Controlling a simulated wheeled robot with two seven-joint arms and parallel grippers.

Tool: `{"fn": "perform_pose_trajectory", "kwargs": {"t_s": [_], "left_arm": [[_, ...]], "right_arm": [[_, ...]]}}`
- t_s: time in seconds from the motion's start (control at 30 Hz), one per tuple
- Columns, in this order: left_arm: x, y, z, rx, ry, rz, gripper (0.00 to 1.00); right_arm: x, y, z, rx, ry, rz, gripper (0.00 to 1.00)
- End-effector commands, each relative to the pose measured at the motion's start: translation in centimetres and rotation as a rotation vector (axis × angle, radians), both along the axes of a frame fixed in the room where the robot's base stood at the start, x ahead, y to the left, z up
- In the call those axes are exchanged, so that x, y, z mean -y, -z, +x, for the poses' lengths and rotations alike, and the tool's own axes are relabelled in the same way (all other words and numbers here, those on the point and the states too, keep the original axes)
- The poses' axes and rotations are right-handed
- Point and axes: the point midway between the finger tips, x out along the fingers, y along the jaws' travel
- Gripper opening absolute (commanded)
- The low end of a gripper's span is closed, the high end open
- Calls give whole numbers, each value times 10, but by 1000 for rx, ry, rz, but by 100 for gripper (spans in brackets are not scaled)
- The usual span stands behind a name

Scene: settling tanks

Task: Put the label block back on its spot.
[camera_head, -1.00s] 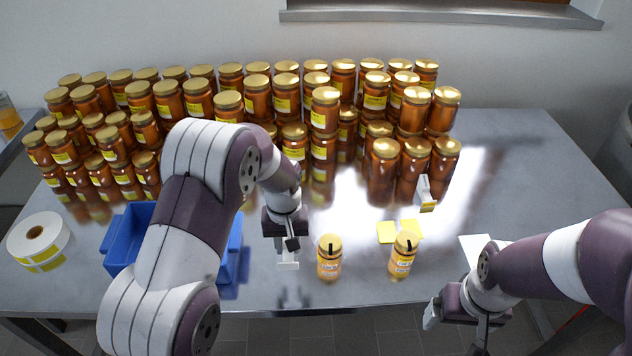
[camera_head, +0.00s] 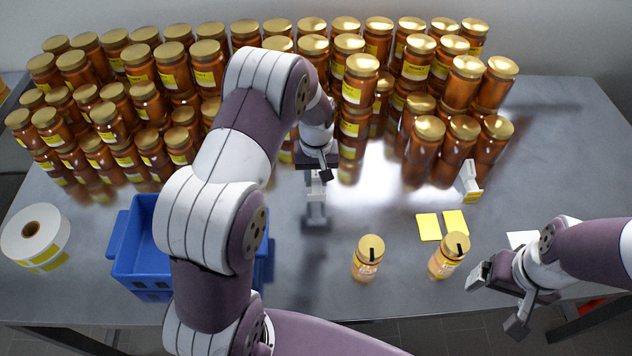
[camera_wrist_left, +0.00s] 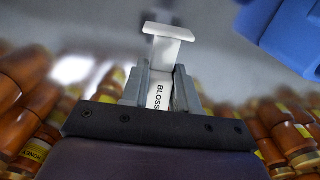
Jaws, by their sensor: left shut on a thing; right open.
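The label block (camera_wrist_left: 168,32) is white, with black lettering reading "BLOSS" on its shank and a wider flat end. My left gripper (camera_wrist_left: 158,88) is shut on it. In the head view the held block (camera_head: 317,188) hangs under my left gripper, above bare metal table, left of two small honey jars. My right gripper (camera_head: 498,300) is open and empty near the table's front edge, at the right. Two yellow squares (camera_head: 428,227) (camera_head: 455,222) lie flat behind the small jars. A second white block (camera_head: 470,182) stands beyond them, before the stacked jars.
Stacked honey jars (camera_head: 425,140) fill the back of the table (camera_head: 560,150). The small jars (camera_head: 368,260) (camera_head: 447,257) stand near the front. A blue bin (camera_head: 140,283) and a label roll (camera_head: 33,232) are at the left. White paper (camera_head: 522,238) lies near my right arm.

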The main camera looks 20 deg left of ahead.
Motion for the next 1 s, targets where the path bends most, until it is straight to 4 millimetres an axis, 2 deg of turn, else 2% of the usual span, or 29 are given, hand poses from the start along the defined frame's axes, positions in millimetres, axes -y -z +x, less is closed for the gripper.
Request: {"fn": "perform_pose_trajectory", "kwargs": {"t_s": [0.23,0.6,0.63,0.7,1.0], "left_arm": [[-2,37,0,-1,1,0,5],[-2,46,0,0,1,0,5],[-2,45,0,1,1,0,36],[-2,44,0,1,1,0,55],[-2,41,0,1,1,0,55]], "right_arm": [[0,-10,0,0,0,0,90],[0,-6,0,0,0,0,90],[0,-6,0,0,0,0,90],[0,-7,0,0,0,0,90],[0,-10,0,0,0,0,90]]}}
